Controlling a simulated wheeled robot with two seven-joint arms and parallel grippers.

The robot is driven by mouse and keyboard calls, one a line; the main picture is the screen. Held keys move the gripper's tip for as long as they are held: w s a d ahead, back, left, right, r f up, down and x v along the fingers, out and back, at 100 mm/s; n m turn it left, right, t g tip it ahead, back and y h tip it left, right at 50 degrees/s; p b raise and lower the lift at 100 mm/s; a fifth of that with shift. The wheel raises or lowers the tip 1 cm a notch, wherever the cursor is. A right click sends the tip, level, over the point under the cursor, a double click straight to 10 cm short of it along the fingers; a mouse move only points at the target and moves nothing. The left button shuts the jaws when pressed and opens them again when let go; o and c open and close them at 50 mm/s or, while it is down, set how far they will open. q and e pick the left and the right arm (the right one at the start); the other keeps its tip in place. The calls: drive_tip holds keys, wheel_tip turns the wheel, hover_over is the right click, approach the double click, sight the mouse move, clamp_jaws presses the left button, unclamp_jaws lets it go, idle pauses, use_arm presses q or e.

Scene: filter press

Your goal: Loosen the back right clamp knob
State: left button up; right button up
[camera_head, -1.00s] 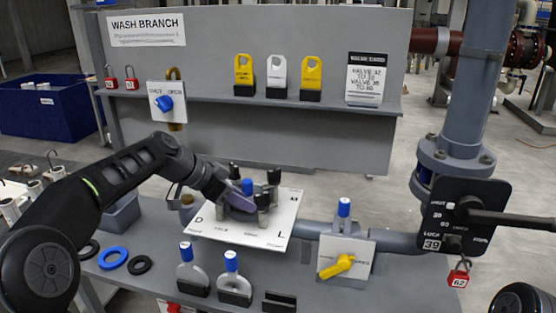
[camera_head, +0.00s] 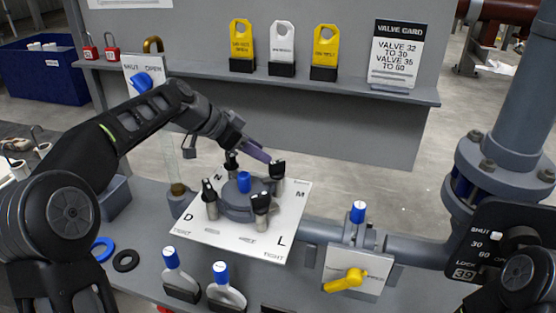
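The filter press (camera_head: 238,208) is a round grey body with a blue centre cap (camera_head: 243,182) on a white plate lettered D, N, M and L. Black-topped clamp knobs stand around it. The back right clamp knob (camera_head: 277,170) is by the letter M. The others are the back left knob (camera_head: 231,160), front left knob (camera_head: 209,193) and front right knob (camera_head: 261,203). My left gripper (camera_head: 262,155) reaches in from the upper left, its purplish fingers just beside the back right knob's top. I cannot tell whether they touch it or how far they are apart. My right gripper is out of view.
A yellow-handled valve (camera_head: 347,280) with a blue cap is right of the plate. A black lever box (camera_head: 490,245) is by the grey pipe (camera_head: 525,90). Blue-capped holders (camera_head: 180,285) stand in front. A shelf (camera_head: 400,92) with yellow and white tags runs behind.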

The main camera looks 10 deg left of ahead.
sight(276, 162)
use_arm(q)
drive_tip(key=p+x, duration=0.2)
drive_tip(key=x, duration=0.5)
drive_tip(key=shift+w+d+f, duration=0.2)
drive_tip(key=shift+f, duration=0.15)
drive_tip(key=shift+c, duration=0.2)
clamp_jaws()
